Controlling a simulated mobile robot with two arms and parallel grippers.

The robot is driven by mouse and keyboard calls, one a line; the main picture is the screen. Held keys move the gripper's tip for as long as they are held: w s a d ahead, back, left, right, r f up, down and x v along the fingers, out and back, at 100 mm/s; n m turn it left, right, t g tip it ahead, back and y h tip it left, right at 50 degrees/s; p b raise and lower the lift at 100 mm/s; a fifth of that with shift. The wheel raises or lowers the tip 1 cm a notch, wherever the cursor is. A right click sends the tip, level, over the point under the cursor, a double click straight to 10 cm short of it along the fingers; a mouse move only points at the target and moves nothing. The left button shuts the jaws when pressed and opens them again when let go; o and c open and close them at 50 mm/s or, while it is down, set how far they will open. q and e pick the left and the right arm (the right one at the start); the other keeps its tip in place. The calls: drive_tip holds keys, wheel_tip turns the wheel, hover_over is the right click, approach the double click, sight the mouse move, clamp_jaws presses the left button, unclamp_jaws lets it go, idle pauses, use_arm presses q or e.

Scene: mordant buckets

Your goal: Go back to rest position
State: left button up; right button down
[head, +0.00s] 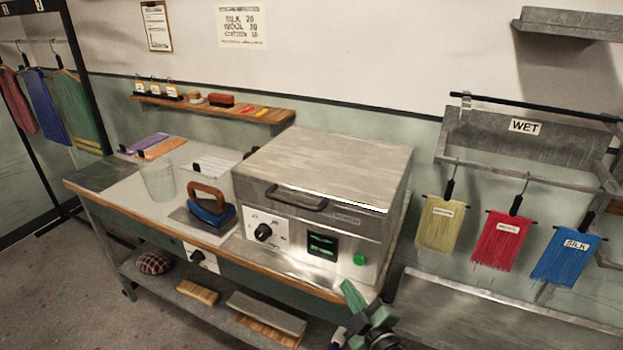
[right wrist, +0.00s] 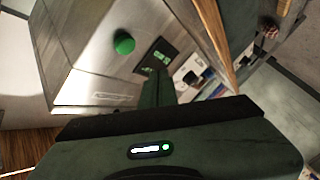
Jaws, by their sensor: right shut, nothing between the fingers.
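My right gripper (head: 355,299) shows at the bottom of the head view, in front of the lower right corner of a metal steamer-like box (head: 325,185). It is shut with nothing held. In the right wrist view the gripper's dark green body (right wrist: 165,140) fills the lower part, and the box's green button (right wrist: 124,43) and display (right wrist: 157,57) are beyond it. My left gripper is in neither view.
The box stands on a workbench (head: 100,182) with an iron (head: 209,207) and a clear beaker (head: 158,180). Yellow (head: 438,224), red (head: 501,240) and blue (head: 568,257) skeins hang from a rack marked WET (head: 525,127) at right. Floor shows at lower left.

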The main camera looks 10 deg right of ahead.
drive_tip(key=s+d+f+m+g+h, duration=0.1)
drive_tip(key=s+d+f+m+g, duration=0.3)
drive_tip(key=f, duration=0.7)
drive_tip(key=s+f+n+g+h, duration=0.1)
drive_tip(key=s+f, duration=0.5)
drive_tip(key=f, duration=0.5)
drive_tip(key=s+d+f+m+g+h, duration=0.1)
drive_tip(key=s+d+f+m+g, duration=0.3)
drive_tip(key=f, duration=0.8)
drive_tip(key=s+f+m+g, duration=0.1)
drive_tip(key=s+f+g, duration=0.1)
drive_tip(key=s+f, duration=0.4)
drive_tip(key=s+a+f+g+b, duration=0.1)
drive_tip(key=s+f, duration=0.5)
drive_tip(key=s, duration=1.1)
drive_tip(key=s+f+m+g, duration=0.1)
drive_tip(key=s+f+g, duration=0.2)
drive_tip(key=s, duration=0.8)
wheel_tip(320, 180, down, 3)
drive_tip(key=shift+s+a+r+m+g+h+b, duration=0.1)
drive_tip(key=shift+s+a+m+g+h+b, duration=0.1)
drive_tip(key=shift+s+m+g+h+b, duration=0.15)
